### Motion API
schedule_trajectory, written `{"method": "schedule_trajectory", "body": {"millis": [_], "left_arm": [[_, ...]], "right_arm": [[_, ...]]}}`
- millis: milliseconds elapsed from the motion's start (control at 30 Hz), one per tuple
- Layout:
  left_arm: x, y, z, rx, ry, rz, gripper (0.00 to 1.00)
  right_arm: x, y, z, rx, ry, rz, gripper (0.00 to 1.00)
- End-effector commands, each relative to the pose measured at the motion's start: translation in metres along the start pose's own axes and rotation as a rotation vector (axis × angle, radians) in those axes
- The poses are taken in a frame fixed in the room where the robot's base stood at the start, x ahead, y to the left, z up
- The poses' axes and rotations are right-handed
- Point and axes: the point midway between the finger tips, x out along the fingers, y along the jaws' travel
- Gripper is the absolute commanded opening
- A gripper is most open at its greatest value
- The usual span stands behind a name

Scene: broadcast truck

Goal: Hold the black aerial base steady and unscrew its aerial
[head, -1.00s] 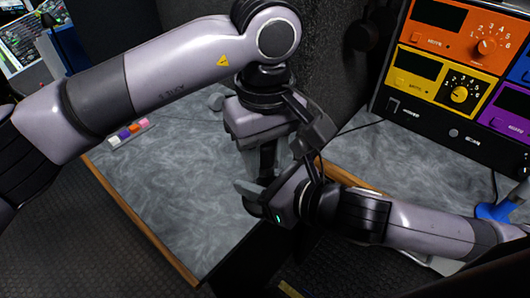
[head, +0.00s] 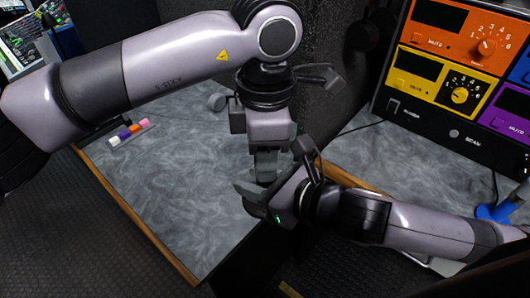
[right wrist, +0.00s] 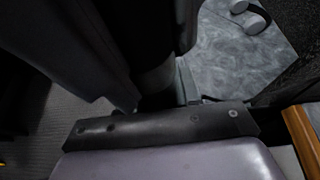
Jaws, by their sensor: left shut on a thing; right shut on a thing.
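My left gripper (head: 268,165) points straight down over the table edge, shut, its grey fingers close together. My right gripper (head: 262,195) comes in from the right just below it and is also shut. The two grippers meet nearly tip to tip. The black aerial base and its aerial are between them, almost wholly hidden by the fingers in the head view. In the right wrist view dark shapes fill the space ahead of the right gripper, and I cannot tell base from aerial there.
A grey marbled worktop (head: 180,180) with a wooden edge lies beneath. A rack of orange, yellow and purple panels (head: 455,95) stands right, with a blue object (head: 495,211) below.

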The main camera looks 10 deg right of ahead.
Motion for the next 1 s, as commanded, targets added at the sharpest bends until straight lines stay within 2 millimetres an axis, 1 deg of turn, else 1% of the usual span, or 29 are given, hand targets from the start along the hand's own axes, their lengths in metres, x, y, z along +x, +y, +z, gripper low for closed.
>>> {"method": "schedule_trajectory", "body": {"millis": [33, 200, 233, 267, 300, 567, 667, 767, 1000], "left_arm": [[-0.002, 0.003, 0.003, -0.005, -0.017, 0.013, 0.00], [-0.002, 0.003, 0.003, -0.004, -0.017, 0.014, 0.00], [-0.002, 0.003, 0.003, -0.004, -0.017, 0.014, 0.35], [-0.002, 0.003, 0.003, -0.004, -0.017, 0.013, 0.45], [-0.002, 0.003, 0.003, -0.003, -0.017, 0.013, 0.58], [-0.001, 0.002, 0.002, -0.001, -0.012, 0.008, 0.58], [-0.004, 0.002, 0.002, 0.000, -0.011, 0.008, 0.58], [-0.012, 0.003, 0.002, -0.001, -0.011, 0.010, 0.58], [-0.043, 0.002, 0.001, 0.000, -0.010, 0.008, 0.58]], "right_arm": [[-0.001, 0.009, 0.002, -0.002, -0.009, 0.025, 0.00], [-0.001, 0.009, 0.002, -0.001, -0.009, 0.026, 0.00], [-0.001, 0.009, 0.002, -0.001, -0.009, 0.026, 0.00], [-0.001, 0.009, 0.002, -0.001, -0.009, 0.026, 0.00], [-0.001, 0.009, 0.002, -0.001, -0.008, 0.025, 0.00], [-0.001, 0.005, 0.002, -0.001, -0.007, 0.014, 0.00], [-0.001, 0.004, 0.002, -0.001, -0.007, 0.012, 0.00], [-0.001, 0.004, 0.002, -0.001, -0.007, 0.010, 0.00], [-0.001, 0.003, 0.002, -0.001, -0.007, 0.008, 0.00]]}}
